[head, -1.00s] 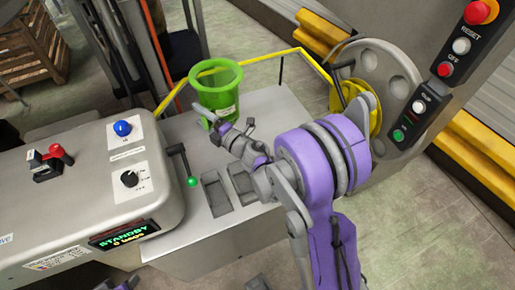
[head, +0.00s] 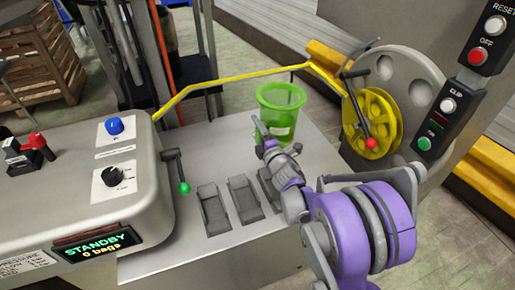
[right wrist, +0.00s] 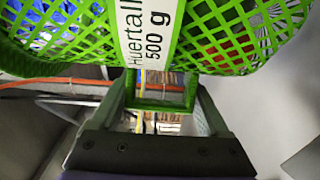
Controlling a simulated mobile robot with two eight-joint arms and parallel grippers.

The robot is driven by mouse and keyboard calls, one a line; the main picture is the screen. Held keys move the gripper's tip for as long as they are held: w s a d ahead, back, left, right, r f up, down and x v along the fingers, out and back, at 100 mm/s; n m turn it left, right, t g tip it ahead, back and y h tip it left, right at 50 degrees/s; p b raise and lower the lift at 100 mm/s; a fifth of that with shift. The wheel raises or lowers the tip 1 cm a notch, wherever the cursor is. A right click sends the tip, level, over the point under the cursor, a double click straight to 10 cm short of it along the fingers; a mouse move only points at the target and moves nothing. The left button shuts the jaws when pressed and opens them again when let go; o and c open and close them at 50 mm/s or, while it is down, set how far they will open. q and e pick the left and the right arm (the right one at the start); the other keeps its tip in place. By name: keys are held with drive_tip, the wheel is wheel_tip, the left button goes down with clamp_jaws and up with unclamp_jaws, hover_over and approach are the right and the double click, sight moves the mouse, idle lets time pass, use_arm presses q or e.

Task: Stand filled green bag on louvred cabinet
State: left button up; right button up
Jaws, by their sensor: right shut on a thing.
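The green bag (head: 279,110) shows in the head view as a green, open-topped, see-through container with a pale label. It looks upright, over the far right part of the grey machine top; I cannot tell whether it touches it. My right gripper (head: 268,150) is at its near side, shut on it. In the right wrist view the bag (right wrist: 225,35) is green mesh with a "500 g" label, close in front of the fingers (right wrist: 165,95). Blue and red patches show through the mesh; its contents are unclear. My left gripper is not in view. I cannot identify a louvred cabinet for sure.
A yellow rail (head: 235,82) runs behind the bag. A control box (head: 95,170) with knobs and a "STANDBY 0 bags" display stands left, beside a green-knobbed lever (head: 184,187). A yellow reel (head: 372,122) and button panel (head: 455,95) stand right. Grey ribbed panels (head: 260,30) lie beyond.

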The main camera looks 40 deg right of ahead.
wheel_tip(320, 180, down, 5)
drive_tip(key=shift+f+b, duration=0.1)
drive_tip(key=shift+b, duration=0.55)
drive_tip(key=o, duration=1.3)
drive_tip(key=s, duration=0.4)
drive_tip(key=s+a, duration=0.1)
drive_tip(key=s, duration=0.3)
drive_tip(key=s+a, duration=0.1)
drive_tip(key=s, duration=0.3)
drive_tip(key=shift+a+p, duration=0.2)
drive_tip(key=shift+p, duration=0.1)
drive_tip(key=shift+r, duration=0.2)
